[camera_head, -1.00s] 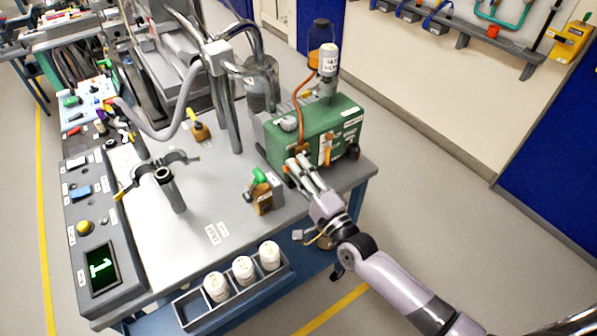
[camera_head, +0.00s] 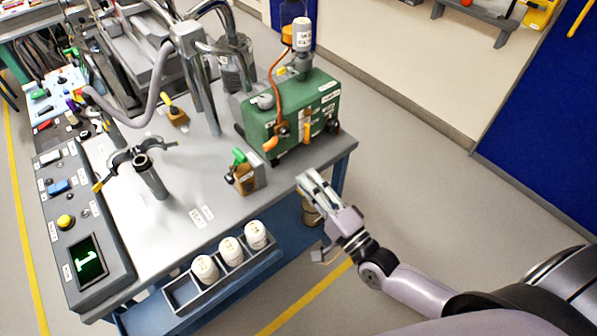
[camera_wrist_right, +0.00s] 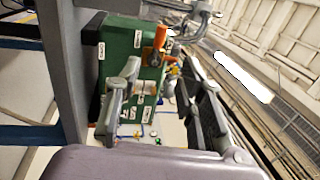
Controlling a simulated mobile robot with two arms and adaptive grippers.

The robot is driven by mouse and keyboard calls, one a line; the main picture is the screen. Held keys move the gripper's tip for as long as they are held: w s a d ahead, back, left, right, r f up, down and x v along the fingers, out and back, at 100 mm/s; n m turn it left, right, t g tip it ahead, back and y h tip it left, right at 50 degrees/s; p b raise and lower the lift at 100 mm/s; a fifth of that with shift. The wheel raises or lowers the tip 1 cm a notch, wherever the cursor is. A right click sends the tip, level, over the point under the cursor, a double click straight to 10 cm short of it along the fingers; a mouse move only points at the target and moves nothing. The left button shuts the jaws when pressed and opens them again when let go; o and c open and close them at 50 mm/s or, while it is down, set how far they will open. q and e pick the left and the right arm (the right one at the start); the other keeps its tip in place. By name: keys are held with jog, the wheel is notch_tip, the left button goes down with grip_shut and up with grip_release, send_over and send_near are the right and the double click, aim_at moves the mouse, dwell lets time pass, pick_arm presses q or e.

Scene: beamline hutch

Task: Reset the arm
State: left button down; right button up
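My right gripper (camera_head: 309,184) is at the right front edge of the grey bench, in front of the green pump box (camera_head: 291,116) and apart from it. In the right wrist view my right gripper (camera_wrist_right: 160,100) has its two fingers spread wide with nothing between them. The green box (camera_wrist_right: 128,56) shows beyond the fingers in that view. My right arm (camera_head: 414,290) reaches in from the lower right. My left gripper is in neither view.
The bench (camera_head: 203,190) carries a clamp stand (camera_head: 152,178), a small brass valve block with a green handle (camera_head: 245,174), and a control panel with a green display (camera_head: 87,262). A front rack (camera_head: 183,293) holds three white bottles. The floor at right (camera_head: 430,190) is clear.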

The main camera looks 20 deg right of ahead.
jog(key=shift+s, duration=0.25)
dwell(0.3)
jog(key=s+d+f+n+g+h, duration=0.2)
jog(key=s+f+n+g, duration=0.1)
jog(key=f, duration=0.9)
jog(key=s+d+f+n+g+h, duration=0.1)
jog(key=s+d+f+n+g, duration=0.2)
jog(key=f, duration=0.9)
jog(key=s+d+f+n+g+h, duration=0.2)
jog(key=s+f+n+g, duration=0.15)
jog(key=f, duration=0.85)
jog(key=s+f+n+g, duration=0.2)
jog(key=s+f, duration=0.3)
jog(key=s, duration=0.4)
jog(key=s+f+n+g+h, duration=0.1)
jog(key=s+f+n+g, duration=0.2)
jog(key=s, duration=0.6)
jog(key=s+f+n+g+h, duration=0.1)
jog(key=s+f+n+g, duration=0.1)
jog(key=s+f, duration=0.5)
jog(key=s+g, duration=0.1)
jog(key=s, duration=0.2)
jog(key=shift+a+f, duration=0.15)
jog(key=shift+a, duration=0.2)
jog(key=shift+w+g, duration=0.1)
jog(key=shift+g, duration=0.15)
